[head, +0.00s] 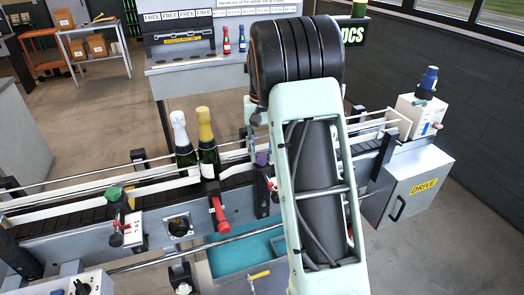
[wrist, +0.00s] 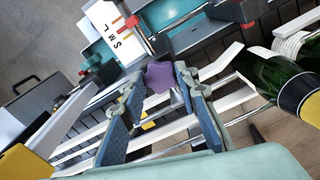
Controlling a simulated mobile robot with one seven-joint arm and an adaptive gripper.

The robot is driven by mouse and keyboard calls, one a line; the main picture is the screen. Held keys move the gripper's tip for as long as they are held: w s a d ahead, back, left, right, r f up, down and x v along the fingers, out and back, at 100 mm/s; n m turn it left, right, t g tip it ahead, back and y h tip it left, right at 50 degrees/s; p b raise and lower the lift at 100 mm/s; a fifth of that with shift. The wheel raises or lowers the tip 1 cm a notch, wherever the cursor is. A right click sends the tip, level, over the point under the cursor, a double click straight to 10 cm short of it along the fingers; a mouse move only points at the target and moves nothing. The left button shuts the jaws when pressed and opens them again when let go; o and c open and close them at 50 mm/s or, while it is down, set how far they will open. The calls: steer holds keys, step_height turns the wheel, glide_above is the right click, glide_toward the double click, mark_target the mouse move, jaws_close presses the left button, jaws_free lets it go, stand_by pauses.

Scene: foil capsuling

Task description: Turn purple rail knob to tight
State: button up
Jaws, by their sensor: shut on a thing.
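The purple rail knob (wrist: 159,75) sits between the two blue pads of my gripper (wrist: 161,88) in the wrist view. My gripper is shut on it, with a finger on each side. In the head view a small part of the purple knob (head: 262,158) shows just left of my arm, and my gripper is hidden behind the arm. A white plate with the letters S, M and L (wrist: 118,35) stands beyond the knob in the wrist view. I cannot read a setting or the knob's turn.
Two foil-topped bottles, one white (head: 181,140) and one gold (head: 207,145), stand on the conveyor left of my arm. A green knob (head: 113,193) and a red handle (head: 218,215) are on the conveyor's near side. A DRIVE cabinet (head: 415,190) stands at the right.

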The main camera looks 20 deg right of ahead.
mark_target(262, 156)
steer(key=m, duration=0.3)
steer(key=shift+r+m+p, duration=0.1)
steer(key=shift+m+p, duration=0.2)
steer(key=shift+p, duration=0.05)
steer(key=m, duration=0.3)
steer(key=shift+m+p, duration=0.3)
steer(key=shift+p, duration=0.05)
steer(key=m+p, duration=0.1)
steer(key=m, duration=0.3)
steer(key=shift+w+m+p, duration=0.1)
steer(key=shift+m+p, duration=0.2)
steer(key=shift+m, duration=1.4)
steer(key=o, duration=1.1)
steer(key=shift+o, duration=0.2)
step_height(262, 156, up, 12)
